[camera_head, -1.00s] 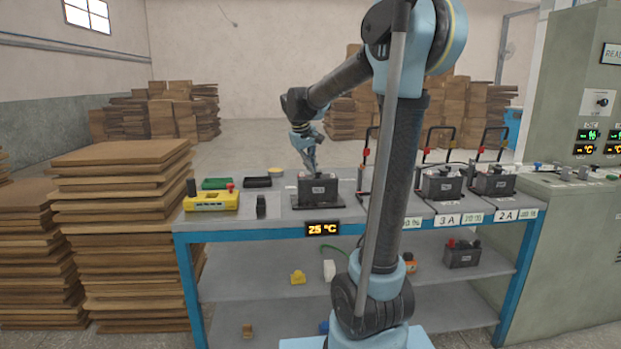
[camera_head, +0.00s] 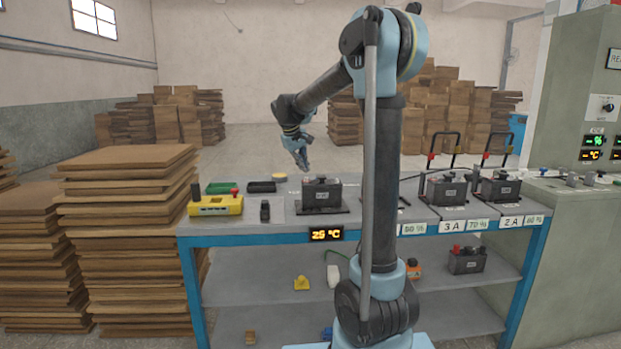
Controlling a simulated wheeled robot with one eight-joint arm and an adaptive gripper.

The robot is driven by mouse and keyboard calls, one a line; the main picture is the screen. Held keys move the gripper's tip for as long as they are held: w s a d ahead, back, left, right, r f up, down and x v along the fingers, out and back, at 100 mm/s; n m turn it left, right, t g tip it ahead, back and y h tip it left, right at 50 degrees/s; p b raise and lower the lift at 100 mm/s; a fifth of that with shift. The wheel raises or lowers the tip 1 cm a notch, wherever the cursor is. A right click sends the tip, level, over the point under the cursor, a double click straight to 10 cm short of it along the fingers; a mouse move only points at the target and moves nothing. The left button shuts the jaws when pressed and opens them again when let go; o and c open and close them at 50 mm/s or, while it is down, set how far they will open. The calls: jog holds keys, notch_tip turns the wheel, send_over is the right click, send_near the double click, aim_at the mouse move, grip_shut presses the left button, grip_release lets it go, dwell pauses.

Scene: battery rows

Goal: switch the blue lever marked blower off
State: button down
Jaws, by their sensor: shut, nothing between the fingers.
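I cannot make out a blue lever or a blower marking in the head view. A grey-green control cabinet (camera_head: 565,135) stands at the right edge, cut off by the frame. It has a dark knob (camera_head: 608,107) and small knobs (camera_head: 589,178) on its lower ledge, too small to tell more. My gripper (camera_head: 303,166) is shut and empty. It hangs in the air above the back of the bench, far left of the cabinet and apart from the dark battery (camera_head: 321,196).
The blue-framed bench (camera_head: 270,240) holds several batteries, a yellow device (camera_head: 215,205) and a temperature display (camera_head: 326,234). Black wire handles rise at its right. Board stacks (camera_head: 125,230) stand close on the left. A blue object (camera_head: 517,128) stands behind the bench.

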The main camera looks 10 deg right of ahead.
jog(key=x, duration=0.9)
jog(key=shift+w+d+f, duration=0.1)
jog(key=shift+f, duration=0.1)
jog(key=shift+w+d+r, duration=0.1)
jog(key=shift+w+d, duration=0.7)
jog(key=shift+d, duration=0.05)
jog(key=shift+w+d+r, duration=0.15)
jog(key=shift+w+d, duration=0.4)
jog(key=shift+w, duration=0.05)
